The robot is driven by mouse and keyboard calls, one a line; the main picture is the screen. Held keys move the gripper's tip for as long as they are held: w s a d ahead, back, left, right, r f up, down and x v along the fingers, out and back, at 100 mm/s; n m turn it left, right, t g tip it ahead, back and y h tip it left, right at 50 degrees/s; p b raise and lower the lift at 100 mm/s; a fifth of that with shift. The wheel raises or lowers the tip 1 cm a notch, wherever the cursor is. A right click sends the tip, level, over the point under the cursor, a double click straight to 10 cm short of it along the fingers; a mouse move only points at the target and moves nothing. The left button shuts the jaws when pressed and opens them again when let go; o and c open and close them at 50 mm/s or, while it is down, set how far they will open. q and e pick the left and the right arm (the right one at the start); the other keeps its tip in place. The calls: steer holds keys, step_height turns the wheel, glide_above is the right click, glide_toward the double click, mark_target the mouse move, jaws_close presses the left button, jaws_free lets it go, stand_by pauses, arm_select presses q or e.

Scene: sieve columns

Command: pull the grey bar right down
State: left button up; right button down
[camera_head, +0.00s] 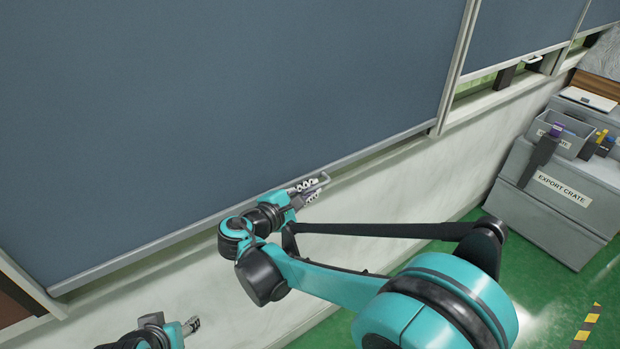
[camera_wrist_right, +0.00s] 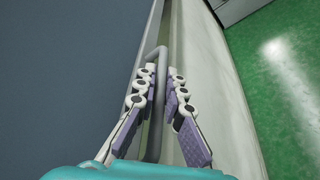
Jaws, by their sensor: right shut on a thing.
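The grey bar (camera_head: 150,248) runs along the bottom edge of a large blue-grey blind (camera_head: 220,90). A grey loop handle (camera_head: 324,179) sticks out from the bar. A narrow gap shows between the bar and the pale sill below it. My right gripper (camera_head: 311,189) is at the handle, its fingers closed on it. In the right wrist view the handle (camera_wrist_right: 161,60) passes between the two fingers (camera_wrist_right: 162,78). My left gripper (camera_head: 192,325) is low at the left, in front of the pale wall and away from the bar; its finger opening is unclear.
Another blind (camera_head: 510,35) hangs to the right, past a pale upright frame (camera_head: 457,65). A grey export crate (camera_head: 550,205) with a bin (camera_head: 565,137) on top stands at the right.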

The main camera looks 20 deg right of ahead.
step_height(320, 180, down, 7)
steer(key=b, duration=0.3)
steer(key=shift+r, duration=0.2)
steer(key=shift+s, duration=0.1)
steer(key=c, duration=1.9)
jaws_free()
steer(key=v, duration=1.2)
